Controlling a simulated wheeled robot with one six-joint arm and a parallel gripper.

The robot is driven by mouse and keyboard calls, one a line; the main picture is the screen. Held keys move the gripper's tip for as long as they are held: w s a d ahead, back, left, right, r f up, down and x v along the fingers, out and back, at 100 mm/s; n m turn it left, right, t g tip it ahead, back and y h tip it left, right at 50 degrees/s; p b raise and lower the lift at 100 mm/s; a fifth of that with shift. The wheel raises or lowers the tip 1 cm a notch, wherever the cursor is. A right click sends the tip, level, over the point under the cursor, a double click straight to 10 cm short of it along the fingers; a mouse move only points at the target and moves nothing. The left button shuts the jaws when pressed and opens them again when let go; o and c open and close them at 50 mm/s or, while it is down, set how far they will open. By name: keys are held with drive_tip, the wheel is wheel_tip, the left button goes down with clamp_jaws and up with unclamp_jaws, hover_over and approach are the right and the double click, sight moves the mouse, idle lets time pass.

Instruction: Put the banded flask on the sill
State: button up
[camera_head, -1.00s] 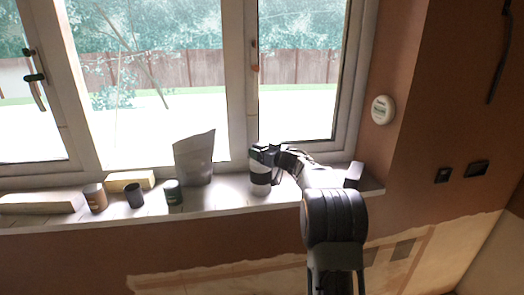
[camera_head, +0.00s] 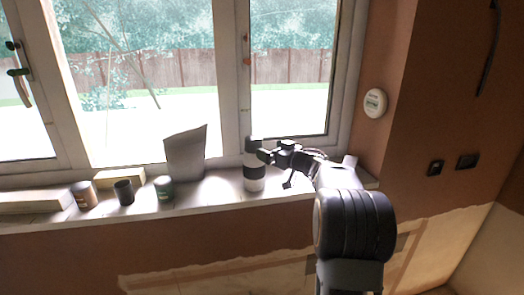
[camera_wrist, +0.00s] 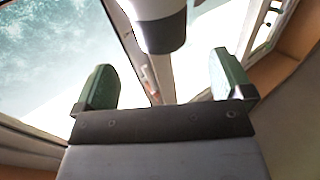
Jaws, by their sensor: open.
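The banded flask (camera_head: 254,182), white with a dark band and a dark top, stands upright on the window sill (camera_head: 214,194), right of the grey pouch-like sheet. My gripper (camera_head: 270,155) is just to its right in the head view, with its jaws open and nothing between them. In the wrist view, the flask (camera_wrist: 158,12) shows at the top edge, beyond the fingertips of my open gripper (camera_wrist: 163,75). Most of the flask is out of that view.
Left along the sill stand a grey upright pouch-like sheet (camera_head: 186,158), a green tin (camera_head: 164,188), a dark cup (camera_head: 124,193), a brown cup (camera_head: 84,196) and pale blocks (camera_head: 32,202). The window frame rises close behind. Bare sill lies between sheet and flask.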

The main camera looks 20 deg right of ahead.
drive_tip(key=s+a+r+m+h, duration=0.25)
drive_tip(key=s+m+h, duration=0.25)
drive_tip(key=s+h, duration=0.35)
drive_tip(key=s+a+f+g+y, duration=0.1)
drive_tip(key=s+a+f+g, duration=0.5)
drive_tip(key=s, duration=0.6)
drive_tip(key=s+a+f+g, duration=0.6)
drive_tip(key=s+a+f, duration=0.2)
drive_tip(key=s+f, duration=0.2)
drive_tip(key=shift+s+a+f+n+y, duration=0.3)
drive_tip(key=shift+s+a+f+y, duration=0.1)
drive_tip(key=shift+s, duration=0.65)
